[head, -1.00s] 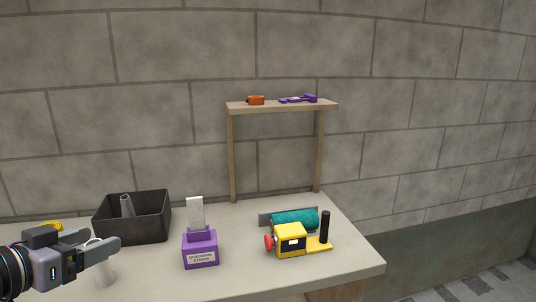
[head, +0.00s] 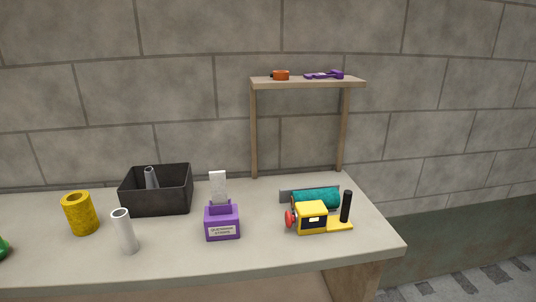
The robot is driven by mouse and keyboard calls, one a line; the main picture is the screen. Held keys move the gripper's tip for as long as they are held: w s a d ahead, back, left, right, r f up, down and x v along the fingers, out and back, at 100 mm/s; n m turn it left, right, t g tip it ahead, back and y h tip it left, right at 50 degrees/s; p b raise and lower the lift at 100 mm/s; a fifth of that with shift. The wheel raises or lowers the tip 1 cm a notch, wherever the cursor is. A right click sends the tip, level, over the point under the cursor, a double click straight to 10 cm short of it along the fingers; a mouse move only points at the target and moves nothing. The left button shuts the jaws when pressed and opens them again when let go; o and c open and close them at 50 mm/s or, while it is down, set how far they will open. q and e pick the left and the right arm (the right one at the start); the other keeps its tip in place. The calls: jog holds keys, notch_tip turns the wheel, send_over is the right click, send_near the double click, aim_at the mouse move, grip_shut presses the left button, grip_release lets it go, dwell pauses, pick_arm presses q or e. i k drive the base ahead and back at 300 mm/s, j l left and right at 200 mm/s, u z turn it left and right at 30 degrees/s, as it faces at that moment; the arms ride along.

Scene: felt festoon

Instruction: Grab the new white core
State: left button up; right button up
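A white hollow core (head: 125,232) stands upright on the table near its front edge, left of the purple holder. Its open top faces up. Neither of my grippers shows in the head view now.
A yellow roll (head: 80,214) stands left of the core, and a black bin (head: 157,198) with a grey tube (head: 151,178) in it is behind. A purple holder (head: 222,222) with a white card, a yellow device (head: 311,218) and a teal roll (head: 316,198) are to the right. A wooden shelf (head: 308,84) rises behind.

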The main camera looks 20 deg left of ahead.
aim_at(121, 219)
jog(key=u, duration=1.6)
